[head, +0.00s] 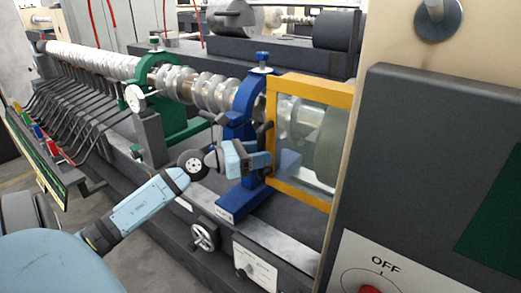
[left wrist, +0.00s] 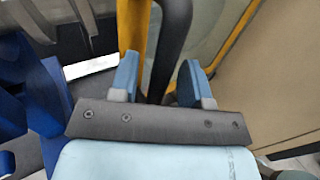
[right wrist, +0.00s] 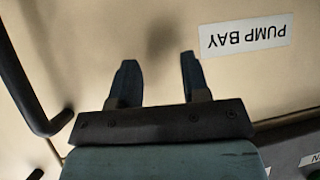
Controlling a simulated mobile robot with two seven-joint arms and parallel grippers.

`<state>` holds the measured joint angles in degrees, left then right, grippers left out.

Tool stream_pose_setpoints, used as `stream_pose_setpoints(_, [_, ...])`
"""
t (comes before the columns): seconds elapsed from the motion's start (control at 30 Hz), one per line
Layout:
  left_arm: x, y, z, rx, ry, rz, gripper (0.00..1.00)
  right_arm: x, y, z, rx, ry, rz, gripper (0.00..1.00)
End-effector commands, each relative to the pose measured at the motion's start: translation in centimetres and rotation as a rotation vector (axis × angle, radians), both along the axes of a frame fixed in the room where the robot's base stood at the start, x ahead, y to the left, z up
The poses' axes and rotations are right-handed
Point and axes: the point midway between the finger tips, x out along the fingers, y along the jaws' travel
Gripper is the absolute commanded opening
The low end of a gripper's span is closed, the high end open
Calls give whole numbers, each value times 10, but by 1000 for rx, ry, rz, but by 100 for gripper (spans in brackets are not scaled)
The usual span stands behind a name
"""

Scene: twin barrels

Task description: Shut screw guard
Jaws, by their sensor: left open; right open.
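The screw guard (head: 314,85) is a yellow frame with a clear pane, standing over the screw at the right of the machine in the head view. A dark bar handle (left wrist: 172,40) runs along its left edge. My left gripper (head: 266,160) is at this handle. In the left wrist view its two blue fingers stand apart, with the bar between or just beyond them; contact cannot be told. The yellow frame also shows there (left wrist: 232,45). My right gripper (right wrist: 158,72) shows only in its wrist view, open and empty before a beige panel.
A blue support (head: 238,130) stands left of the guard and a green one (head: 180,105) farther left. A dark control cabinet (head: 440,150) rises at the right. The panel (right wrist: 90,30) before my right gripper has a "PUMP BAY" label (right wrist: 245,35) and a dark handle (right wrist: 25,85).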

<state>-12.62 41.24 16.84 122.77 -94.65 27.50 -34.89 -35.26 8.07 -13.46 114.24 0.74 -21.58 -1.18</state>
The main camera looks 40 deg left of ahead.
Motion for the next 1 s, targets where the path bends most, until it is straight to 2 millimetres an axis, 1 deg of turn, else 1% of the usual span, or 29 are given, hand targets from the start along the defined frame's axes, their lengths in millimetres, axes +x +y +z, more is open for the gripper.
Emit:
stream_pose_setpoints(0.3, [2, -1, 0, 0, -1, 0, 43, 1, 1, 2, 2, -3, 0, 43])
stream_pose_setpoints(0.33, [2, -1, 0, 0, -1, 0, 39, 1, 1, 2, 3, -2, 0, 43])
stream_pose_setpoints(0.37, [2, -1, 0, 0, -1, 0, 32, 1, 1, 2, 3, -2, 0, 43])
stream_pose_setpoints(0.4, [2, -1, 0, 0, -1, 0, 23, 1, 1, 2, 3, -1, 0, 43])
stream_pose_setpoints(0.47, [2, -1, 0, 0, -1, 0, 9, 1, 1, 2, 3, -1, 0, 43])
stream_pose_setpoints(0.5, [2, -1, 0, 0, -1, 0, 0, 1, 1, 1, 2, 0, 0, 43])
stream_pose_setpoints(0.67, [2, -1, 0, 0, -1, 0, 0, 0, 1, 0, 1, 1, -1, 43])
stream_pose_setpoints(0.87, [-10, -6, 1, -2, 1, -1, 0, 0, 0, 5, 0, 3, 0, 43])
stream_pose_setpoints(1.0, [-10, -6, 0, -1, 0, -1, 0, 0, 0, 4, 0, 2, -1, 43])
